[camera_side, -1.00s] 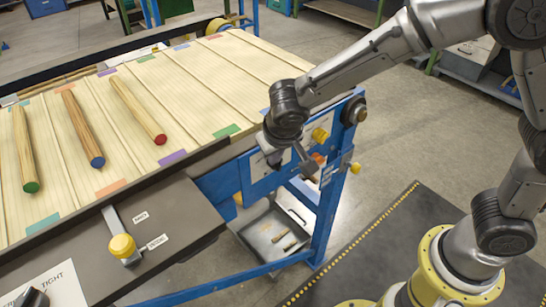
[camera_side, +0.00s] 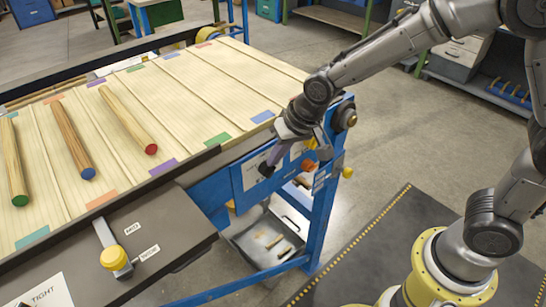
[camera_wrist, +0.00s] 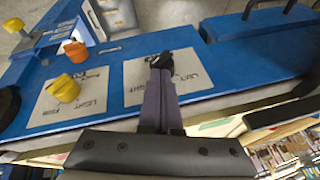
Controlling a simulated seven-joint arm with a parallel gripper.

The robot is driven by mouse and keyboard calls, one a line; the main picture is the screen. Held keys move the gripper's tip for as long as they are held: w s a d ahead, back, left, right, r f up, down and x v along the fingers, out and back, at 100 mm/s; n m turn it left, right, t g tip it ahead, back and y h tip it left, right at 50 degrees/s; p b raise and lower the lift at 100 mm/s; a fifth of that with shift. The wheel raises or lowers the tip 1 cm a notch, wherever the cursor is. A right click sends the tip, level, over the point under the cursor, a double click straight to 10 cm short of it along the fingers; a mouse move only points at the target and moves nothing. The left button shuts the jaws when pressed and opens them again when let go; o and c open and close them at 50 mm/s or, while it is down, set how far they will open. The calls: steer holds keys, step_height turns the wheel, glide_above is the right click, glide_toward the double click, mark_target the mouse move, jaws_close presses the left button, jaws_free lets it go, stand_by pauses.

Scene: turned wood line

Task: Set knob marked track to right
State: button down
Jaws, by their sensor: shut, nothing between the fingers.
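My gripper (camera_side: 268,167) is shut and empty at the blue panel (camera_side: 228,190) on the near side of the line. In the wrist view its fingertips (camera_wrist: 162,62) lie over a pale label plate (camera_wrist: 196,72) and cover part of it. I cannot tell whether they touch it or whether a knob is beneath them. A yellow knob (camera_wrist: 63,88) stands on the neighbouring plate, with an orange knob (camera_wrist: 75,50) close by. The orange knob (camera_side: 309,165) also shows in the side view. I cannot read the word track on any label.
Wooden rods with coloured ends (camera_side: 127,121) lie on the slatted bed (camera_side: 180,95). A yellow-ended lever (camera_side: 113,258) sits on the dark front ledge (camera_side: 175,235). A grey tray (camera_side: 262,243) is below the frame. A yellow knob (camera_side: 347,172) projects at the frame's right.

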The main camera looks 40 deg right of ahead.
steer(key=shift+d+f, duration=0.1)
steer(key=shift+d, duration=0.3)
stand_by(0.7)
